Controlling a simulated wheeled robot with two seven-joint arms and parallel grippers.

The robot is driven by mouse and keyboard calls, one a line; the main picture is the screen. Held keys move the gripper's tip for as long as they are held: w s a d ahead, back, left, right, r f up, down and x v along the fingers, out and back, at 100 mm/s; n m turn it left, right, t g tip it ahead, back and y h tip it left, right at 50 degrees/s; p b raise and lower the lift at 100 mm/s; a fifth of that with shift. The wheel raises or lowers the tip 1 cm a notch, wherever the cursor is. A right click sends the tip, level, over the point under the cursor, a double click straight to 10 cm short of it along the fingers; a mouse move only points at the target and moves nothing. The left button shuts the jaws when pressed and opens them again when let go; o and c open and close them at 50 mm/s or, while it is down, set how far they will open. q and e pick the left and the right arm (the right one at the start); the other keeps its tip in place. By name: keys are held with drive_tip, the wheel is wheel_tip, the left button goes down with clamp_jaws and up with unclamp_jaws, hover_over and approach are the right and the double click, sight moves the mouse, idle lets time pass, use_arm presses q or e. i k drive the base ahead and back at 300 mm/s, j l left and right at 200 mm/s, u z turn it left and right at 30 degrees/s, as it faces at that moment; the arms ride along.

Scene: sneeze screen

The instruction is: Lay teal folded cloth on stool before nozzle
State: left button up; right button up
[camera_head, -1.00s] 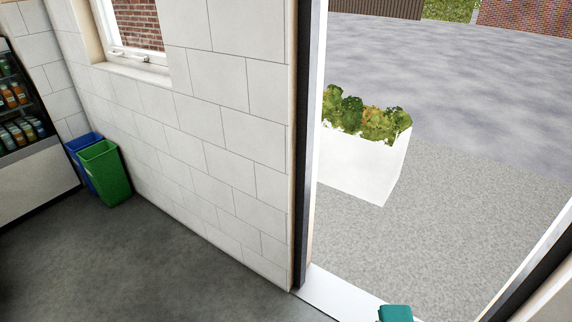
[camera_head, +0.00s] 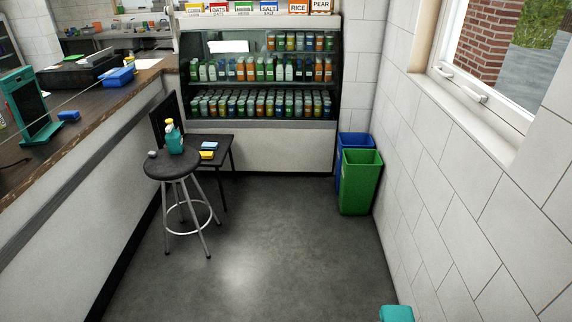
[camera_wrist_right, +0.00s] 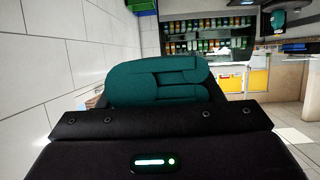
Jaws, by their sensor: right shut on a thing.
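A round dark stool (camera_head: 172,166) with metal legs stands at the left in the head view, beside the counter. A teal spray bottle (camera_head: 174,143) with a yellow part near its top stands upright on the seat. A small grey thing (camera_head: 152,154) lies left of it, too small to make out. The teal folded cloth (camera_head: 396,313) shows at the bottom edge of the head view, far from the stool. In the right wrist view my right gripper (camera_wrist_right: 172,84) is shut on it; the teal shapes overlap, so cloth and fingers are hard to tell apart. My left gripper is out of view.
A low dark table or chair (camera_head: 222,143) with blue and yellow items stands right behind the stool. The counter (camera_head: 100,110) runs along the left. Green (camera_head: 361,182) and blue bins stand by the right wall. A stocked drinks cooler (camera_head: 262,140) closes the back. The middle floor is clear.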

sight(166, 164)
drive_tip(key=i+u, duration=0.2)
drive_tip(key=i, duration=0.25)
drive_tip(key=i+l+u, duration=0.15)
drive_tip(key=i, duration=0.3)
drive_tip(key=i+u, duration=0.2)
drive_tip(key=i, duration=0.25)
drive_tip(key=i+l+u, duration=0.15)
drive_tip(key=i, duration=0.3)
drive_tip(key=i+l+u, duration=0.15)
drive_tip(key=i+u, duration=0.25)
drive_tip(key=i+l+u, duration=0.2)
drive_tip(key=u, duration=0.25)
drive_tip(key=i+l+u, duration=0.55)
drive_tip(key=l+u, duration=0.25)
drive_tip(key=i+u, duration=0.1)
drive_tip(key=i, duration=0.45)
